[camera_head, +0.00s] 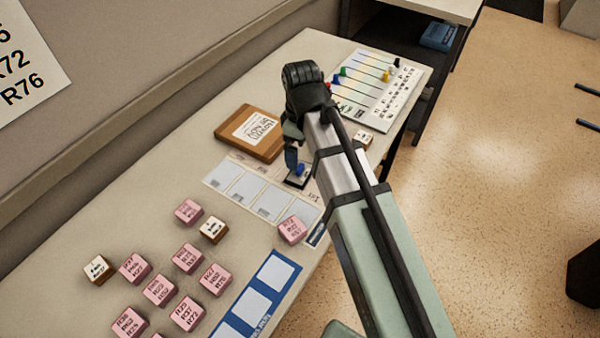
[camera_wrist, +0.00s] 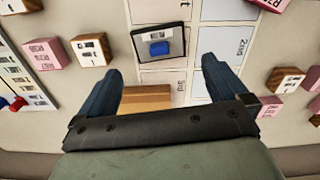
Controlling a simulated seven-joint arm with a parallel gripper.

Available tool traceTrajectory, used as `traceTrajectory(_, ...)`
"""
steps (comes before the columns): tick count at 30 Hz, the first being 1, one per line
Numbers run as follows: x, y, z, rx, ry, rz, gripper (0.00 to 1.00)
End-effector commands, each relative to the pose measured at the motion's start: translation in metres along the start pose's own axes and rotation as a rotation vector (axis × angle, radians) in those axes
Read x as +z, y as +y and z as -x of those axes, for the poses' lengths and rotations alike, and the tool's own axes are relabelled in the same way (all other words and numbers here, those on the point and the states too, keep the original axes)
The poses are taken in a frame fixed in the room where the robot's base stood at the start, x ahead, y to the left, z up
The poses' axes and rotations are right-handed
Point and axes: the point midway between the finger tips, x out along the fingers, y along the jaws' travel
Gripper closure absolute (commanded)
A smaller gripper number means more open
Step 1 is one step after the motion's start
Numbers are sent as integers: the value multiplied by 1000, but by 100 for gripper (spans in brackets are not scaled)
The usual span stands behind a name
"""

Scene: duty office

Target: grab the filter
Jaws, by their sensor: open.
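No thing in view is plainly marked as a filter. A small flat dark-framed plate with a blue knob (camera_head: 299,170) lies at the edge of the printed strip, just beside my gripper (camera_head: 291,155). The same plate with the blue knob (camera_wrist: 159,48) shows at the top centre of the wrist view. It lies ahead of and between my two blue fingertips (camera_wrist: 160,80), apart from them. My gripper is open and empty, and the fingers point down toward the table. In the head view my arm covers part of the area right of the plate.
A brown wooden board (camera_head: 230,130) with a paper label lies left of my gripper. Several pink blocks (camera_head: 160,290) and a few white-faced brown ones (camera_head: 97,269) stand in the foreground. A board with coloured pegs (camera_head: 385,115) lies at the far end. A blue-bordered card (camera_head: 278,273) lies near the table's edge.

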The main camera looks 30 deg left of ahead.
Motion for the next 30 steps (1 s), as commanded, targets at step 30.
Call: traceTrajectory(30, -3, 1, -82, -1, -1, -2, 0)
